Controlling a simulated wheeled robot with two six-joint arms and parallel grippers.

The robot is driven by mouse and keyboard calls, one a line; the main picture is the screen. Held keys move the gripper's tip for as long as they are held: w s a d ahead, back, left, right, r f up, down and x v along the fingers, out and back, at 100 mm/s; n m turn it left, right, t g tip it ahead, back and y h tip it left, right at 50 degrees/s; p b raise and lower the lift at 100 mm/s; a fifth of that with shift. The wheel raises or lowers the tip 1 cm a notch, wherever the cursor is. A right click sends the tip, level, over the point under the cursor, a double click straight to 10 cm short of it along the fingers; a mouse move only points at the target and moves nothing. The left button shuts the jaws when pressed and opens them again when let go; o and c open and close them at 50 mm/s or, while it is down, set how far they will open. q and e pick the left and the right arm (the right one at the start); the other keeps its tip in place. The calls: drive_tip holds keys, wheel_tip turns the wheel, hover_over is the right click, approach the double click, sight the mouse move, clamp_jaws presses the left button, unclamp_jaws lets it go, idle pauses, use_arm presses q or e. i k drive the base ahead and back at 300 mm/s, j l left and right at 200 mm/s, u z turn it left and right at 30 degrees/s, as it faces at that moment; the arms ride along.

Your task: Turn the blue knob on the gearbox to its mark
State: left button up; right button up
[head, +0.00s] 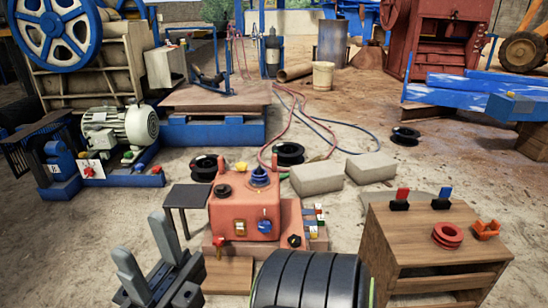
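The orange-red gearbox (243,208) stands on a low base in the middle foreground of the head view. A small blue knob (264,227) is on its front face, toward the right. A larger blue ring-shaped part (260,178) is on its top. The knob's mark and pointing direction are too small to tell.
A wooden table (422,230) at the right holds a red ring part, an orange part and coloured handles. A small dark stand (187,197) is left of the gearbox. Pale blocks (317,178) and black reels (289,153) lie behind. A black ribbed cylinder (308,280) fills the bottom middle.

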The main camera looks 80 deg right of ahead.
sight(265, 226)
drive_tip(key=z, duration=1.4)
drive_tip(key=j+z, duration=0.2)
drive_tip(key=z, duration=0.2)
drive_tip(key=i+j+z, duration=0.1)
drive_tip(key=j+z, duration=0.15)
drive_tip(key=z, duration=0.15)
drive_tip(key=j+z, duration=0.2)
drive_tip(key=z, duration=0.2)
